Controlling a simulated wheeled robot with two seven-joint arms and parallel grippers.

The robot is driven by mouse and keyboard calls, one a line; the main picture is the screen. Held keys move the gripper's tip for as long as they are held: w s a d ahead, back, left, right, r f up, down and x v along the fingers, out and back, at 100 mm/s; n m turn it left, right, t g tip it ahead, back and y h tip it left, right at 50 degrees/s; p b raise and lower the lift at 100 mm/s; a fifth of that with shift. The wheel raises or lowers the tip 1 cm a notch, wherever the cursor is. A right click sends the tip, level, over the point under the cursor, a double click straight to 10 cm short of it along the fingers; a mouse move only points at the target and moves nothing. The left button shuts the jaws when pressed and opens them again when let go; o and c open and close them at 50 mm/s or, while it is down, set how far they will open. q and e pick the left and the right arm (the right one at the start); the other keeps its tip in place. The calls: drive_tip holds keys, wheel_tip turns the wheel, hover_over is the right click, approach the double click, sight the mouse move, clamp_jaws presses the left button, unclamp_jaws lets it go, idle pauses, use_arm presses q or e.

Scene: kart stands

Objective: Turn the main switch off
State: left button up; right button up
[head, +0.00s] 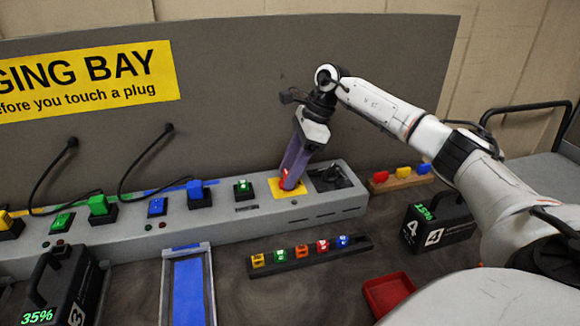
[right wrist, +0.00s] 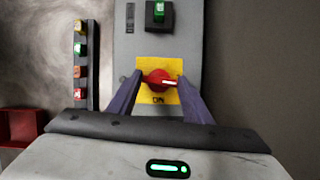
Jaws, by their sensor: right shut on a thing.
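The main switch is a red rotary knob (right wrist: 159,81) on a yellow plate (right wrist: 152,102) marked "ON". In the right wrist view its white pointer mark lies sideways, toward the right. In the head view the knob (head: 286,176) shows partly behind the purple fingers, near the right end of the grey charging strip. My right gripper (right wrist: 160,84) has its two purple fingers on either side of the knob, shut on it; it also shows in the head view (head: 289,183), reaching down from above. My left gripper is not in view.
A green-lit rocker switch (head: 243,188) sits left of the yellow plate, and a dark recess (head: 330,178) right of it. In front are a rack of coloured blocks (head: 310,253), a blue-floored tray (head: 188,290), a red bin (head: 387,294) and battery packs (head: 437,225).

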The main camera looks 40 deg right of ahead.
drive_tip(key=shift+n, duration=0.6)
drive_tip(key=o, duration=1.1)
drive_tip(key=shift+g, duration=0.3)
drive_tip(key=shift+c, duration=0.2)
drive_tip(key=shift+d+r, duration=0.1)
drive_tip(key=shift+r, duration=0.05)
drive_tip(key=v, duration=1)
drive_tip(key=shift+d, duration=0.1)
